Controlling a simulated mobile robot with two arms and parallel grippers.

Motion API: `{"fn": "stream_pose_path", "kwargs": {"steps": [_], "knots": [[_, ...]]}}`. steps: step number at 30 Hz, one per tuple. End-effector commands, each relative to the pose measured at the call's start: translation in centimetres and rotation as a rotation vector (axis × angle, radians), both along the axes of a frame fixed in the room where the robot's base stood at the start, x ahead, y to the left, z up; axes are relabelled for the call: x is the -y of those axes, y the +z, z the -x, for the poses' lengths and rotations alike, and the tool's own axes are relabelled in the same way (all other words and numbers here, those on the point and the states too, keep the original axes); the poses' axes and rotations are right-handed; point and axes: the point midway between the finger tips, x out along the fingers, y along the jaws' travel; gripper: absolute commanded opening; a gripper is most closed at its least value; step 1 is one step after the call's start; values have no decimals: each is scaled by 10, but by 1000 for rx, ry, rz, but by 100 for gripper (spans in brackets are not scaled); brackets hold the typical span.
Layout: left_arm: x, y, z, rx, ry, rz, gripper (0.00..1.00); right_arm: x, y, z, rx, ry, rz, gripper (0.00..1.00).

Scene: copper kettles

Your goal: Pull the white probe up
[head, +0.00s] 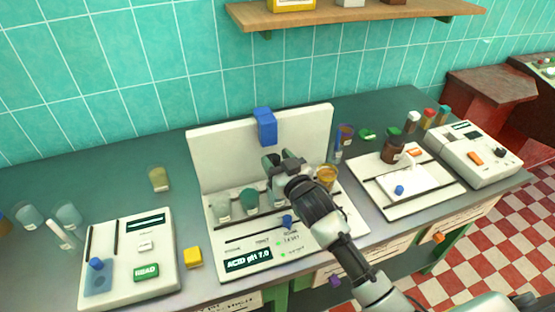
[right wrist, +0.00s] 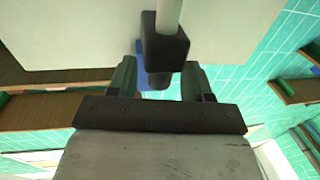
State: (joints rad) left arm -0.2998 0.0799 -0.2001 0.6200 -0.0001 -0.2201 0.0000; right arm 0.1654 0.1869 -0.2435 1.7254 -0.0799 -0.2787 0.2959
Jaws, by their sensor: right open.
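My right gripper (head: 285,165) is open in front of the white upright panel (head: 215,155) of the pH station, below a blue block (head: 265,125) on the panel's top edge. In the right wrist view, a pale rod that looks like the white probe (right wrist: 168,14) runs into a dark block (right wrist: 165,48). That block is just beyond the open fingers of the right gripper (right wrist: 158,85), roughly in line with the gap. Contact cannot be told. A blue part (right wrist: 140,62) shows beside it. In the head view the probe is hidden behind my gripper. My left gripper is not in view.
Cups, including a green one (head: 249,200) and an amber one (head: 326,177), stand on the station by my gripper. A white panel (head: 130,262) and a yellow cube (head: 193,257) are at left. A tray (head: 440,192) and a white device (head: 470,150) are at right. A shelf (head: 430,8) hangs above.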

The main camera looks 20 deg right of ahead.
Motion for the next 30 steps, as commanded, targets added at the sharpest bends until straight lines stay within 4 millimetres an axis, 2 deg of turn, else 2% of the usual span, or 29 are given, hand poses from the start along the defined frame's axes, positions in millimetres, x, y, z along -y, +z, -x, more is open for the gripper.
{"fn": "stream_pose_path", "kwargs": {"steps": [4,12,14,20,23,30], "knots": [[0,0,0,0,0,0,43,0,0,0,0,0,0,48],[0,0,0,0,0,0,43,0,0,0,-1,0,0,7],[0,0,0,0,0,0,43,0,0,0,-1,0,0,0],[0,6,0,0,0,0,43,0,6,0,0,0,-1,0],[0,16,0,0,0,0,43,0,18,0,0,0,-1,0],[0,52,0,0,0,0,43,0,60,0,1,0,-1,0]]}}
